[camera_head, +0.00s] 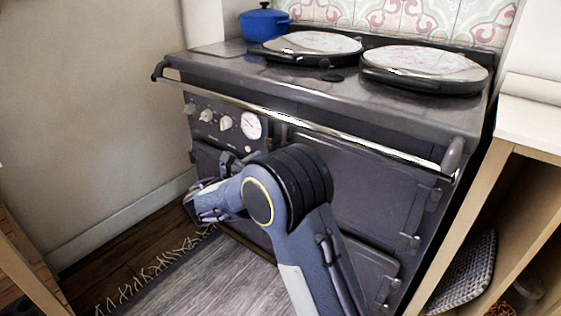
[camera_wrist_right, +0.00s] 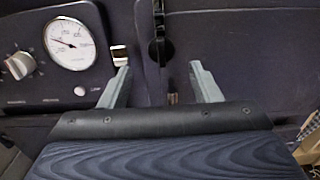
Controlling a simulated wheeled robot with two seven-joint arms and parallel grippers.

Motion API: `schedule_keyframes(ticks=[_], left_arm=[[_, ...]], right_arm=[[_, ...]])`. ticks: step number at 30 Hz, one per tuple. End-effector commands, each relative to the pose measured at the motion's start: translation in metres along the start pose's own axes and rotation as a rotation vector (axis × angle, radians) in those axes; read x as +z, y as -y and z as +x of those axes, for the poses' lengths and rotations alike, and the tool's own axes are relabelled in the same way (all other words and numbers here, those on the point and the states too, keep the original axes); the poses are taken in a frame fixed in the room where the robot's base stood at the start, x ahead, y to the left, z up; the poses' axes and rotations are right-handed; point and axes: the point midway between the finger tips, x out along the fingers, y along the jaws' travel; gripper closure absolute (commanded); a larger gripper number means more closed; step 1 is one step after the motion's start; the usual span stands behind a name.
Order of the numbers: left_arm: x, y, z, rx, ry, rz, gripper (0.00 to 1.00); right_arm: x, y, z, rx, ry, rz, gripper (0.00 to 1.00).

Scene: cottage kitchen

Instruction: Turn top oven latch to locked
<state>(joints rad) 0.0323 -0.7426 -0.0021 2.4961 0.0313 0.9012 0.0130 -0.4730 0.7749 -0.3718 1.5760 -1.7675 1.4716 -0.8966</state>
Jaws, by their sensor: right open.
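The dark range cooker has a top oven door (camera_head: 350,180) on its right side, with hinges at its right edge. In the right wrist view, a dark upright latch piece (camera_wrist_right: 158,35) runs down at the seam near the door's left edge. My right gripper (camera_wrist_right: 160,75) is open, its two fingers on either side of the latch's line. The latch looks roughly vertical; I cannot tell whether the fingers touch it. My left gripper is not in view.
A round gauge (camera_head: 251,125) and knobs (camera_head: 226,122) sit left of the door. A metal rail (camera_head: 300,122) crosses the cooker's front above it. A blue pot (camera_head: 264,23) stands at the back left. Wooden shelving (camera_head: 505,200) is close on the right; a rug (camera_head: 205,275) lies in front.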

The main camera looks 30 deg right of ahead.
Motion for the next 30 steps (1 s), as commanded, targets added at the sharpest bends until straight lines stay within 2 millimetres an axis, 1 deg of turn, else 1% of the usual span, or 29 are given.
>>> schedule_keyframes(ticks=[1, 6, 9, 12, 16, 23, 26, 30], left_arm=[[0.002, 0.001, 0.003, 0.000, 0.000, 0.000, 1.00], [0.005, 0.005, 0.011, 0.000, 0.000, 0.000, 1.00], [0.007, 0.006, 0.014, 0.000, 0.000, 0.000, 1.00], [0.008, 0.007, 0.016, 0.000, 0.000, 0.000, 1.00], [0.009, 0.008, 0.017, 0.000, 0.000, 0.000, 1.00], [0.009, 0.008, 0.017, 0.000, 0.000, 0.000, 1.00], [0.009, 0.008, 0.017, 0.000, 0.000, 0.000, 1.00], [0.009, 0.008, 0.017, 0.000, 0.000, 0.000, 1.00]], right_arm=[[-0.001, 0.002, 0.009, -0.006, -0.002, 0.003, 0.43], [-0.003, 0.002, 0.038, -0.007, -0.004, 0.004, 0.43], [-0.002, 0.002, 0.052, -0.006, -0.003, 0.004, 0.43], [-0.002, 0.002, 0.062, -0.005, -0.005, 0.004, 0.43], [-0.001, 0.002, 0.068, -0.004, -0.005, 0.004, 0.43], [0.000, 0.002, 0.069, -0.003, -0.005, 0.003, 0.43], [0.000, 0.002, 0.068, -0.003, -0.005, 0.003, 0.54], [0.000, 0.002, 0.068, -0.003, -0.005, 0.003, 0.73]])
